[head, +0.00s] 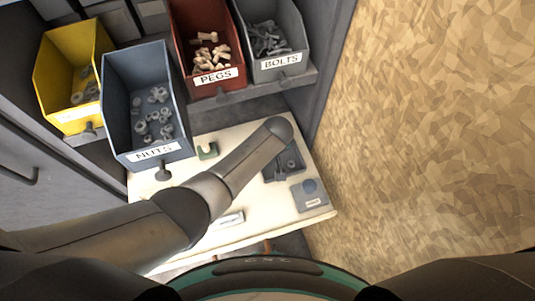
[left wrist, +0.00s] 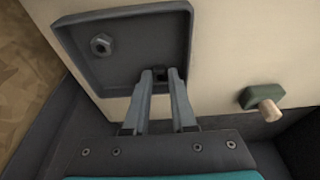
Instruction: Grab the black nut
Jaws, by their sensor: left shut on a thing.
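My left gripper (left wrist: 161,82) reaches over a dark tray (left wrist: 95,76) on the pale worktop. Its fingers are closed around a small black nut (left wrist: 161,72), which is mostly hidden between the fingertips, at the tray's edge side. I cannot tell whether the nut still touches the tray floor. A grey hex nut (left wrist: 101,43) lies apart in the tray's corner. In the head view the same tray (head: 299,166) is partly covered by my left arm. My right gripper is not in view.
A nuts bin (head: 150,154), a yellow bin (head: 73,42), a red pegs bin (head: 215,77) and a grey bolts bin (head: 281,62) stand at the back. A green block (head: 208,151) and a grey box (head: 309,195) are on the worktop. A plywood-like wall (head: 430,120) is at right.

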